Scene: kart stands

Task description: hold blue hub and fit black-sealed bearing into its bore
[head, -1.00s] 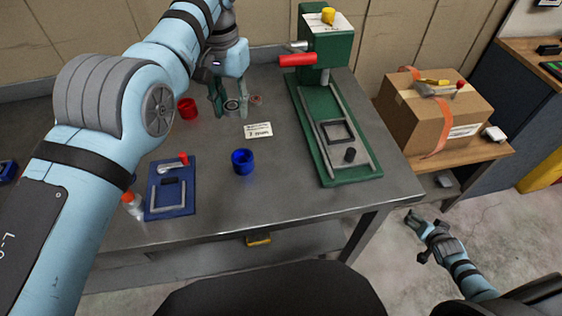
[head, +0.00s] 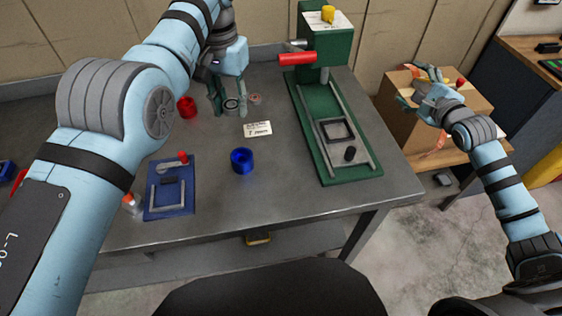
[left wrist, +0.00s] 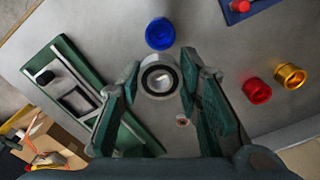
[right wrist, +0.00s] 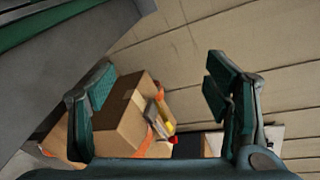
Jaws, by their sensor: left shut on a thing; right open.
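The blue hub (head: 242,161) stands on the bench in front of the left gripper, its bore facing up. It also shows at the top of the left wrist view (left wrist: 159,33). My left gripper (head: 228,110) is shut on a ring-shaped bearing (left wrist: 161,79) with a dark inner ring, held between its fingertips; the bearing also shows in the head view (head: 231,103). My right gripper (head: 411,84) is open and empty, over the cardboard box right of the bench. It is open in the right wrist view too (right wrist: 158,80).
A green press (head: 365,175) stands on the bench's right side. A red hub (head: 187,107), a small reddish ring (head: 255,98), a white card (head: 257,129) and a blue tray (head: 184,200) lie around. A gold hub (left wrist: 290,76) shows beside the red one. The cardboard box (head: 400,117) sits on a side table.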

